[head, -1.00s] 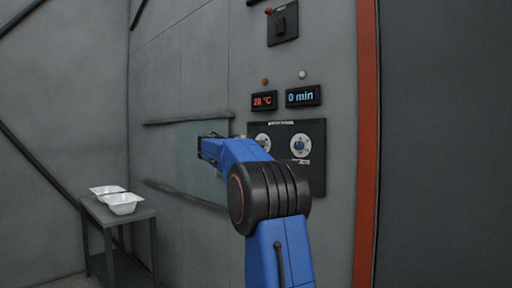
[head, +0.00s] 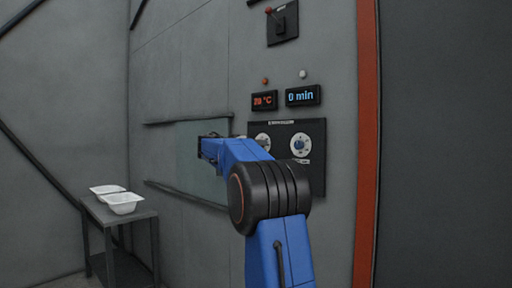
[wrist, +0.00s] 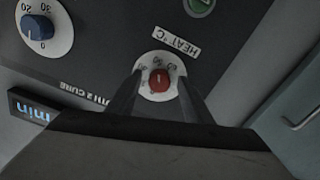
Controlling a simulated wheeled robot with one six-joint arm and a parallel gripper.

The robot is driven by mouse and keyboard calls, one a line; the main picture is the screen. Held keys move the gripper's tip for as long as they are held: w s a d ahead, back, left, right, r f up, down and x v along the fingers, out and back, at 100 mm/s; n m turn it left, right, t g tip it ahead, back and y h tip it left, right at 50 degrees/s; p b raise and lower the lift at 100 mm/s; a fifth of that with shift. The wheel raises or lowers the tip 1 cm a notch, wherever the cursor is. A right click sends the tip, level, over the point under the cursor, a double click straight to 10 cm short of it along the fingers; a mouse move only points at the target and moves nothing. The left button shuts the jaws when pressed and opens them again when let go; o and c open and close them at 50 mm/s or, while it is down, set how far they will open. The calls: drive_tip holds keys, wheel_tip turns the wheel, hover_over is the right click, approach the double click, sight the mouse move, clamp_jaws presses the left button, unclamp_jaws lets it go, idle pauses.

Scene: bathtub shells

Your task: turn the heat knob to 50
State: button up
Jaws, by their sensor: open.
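The heat knob (wrist: 160,80) is red with a pale line, on a white dial beside the label HEAT °C in the wrist view, which sees the panel upside down. My gripper (wrist: 161,88) is open, one finger on each side of the knob; I cannot tell whether they touch it. In the head view the white heat dial (head: 263,141) shows partly above my forearm, and my fingers are hidden. The red temperature display (head: 264,100) reads 20 °C.
A blue knob (head: 299,145) on its own dial sits to the right on the black panel (head: 316,175). A blue display (head: 303,96) reads 0 min. A red-tipped lever (head: 280,20) is higher up. A table (head: 148,214) with white shells (head: 124,204) stands left.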

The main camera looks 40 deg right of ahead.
drive_tip(key=shift+a, duration=0.1)
drive_tip(key=s+a, duration=0.1)
drive_tip(key=a, duration=1.6)
drive_tip(key=shift+s, duration=0.2)
drive_tip(key=shift+a, duration=0.1)
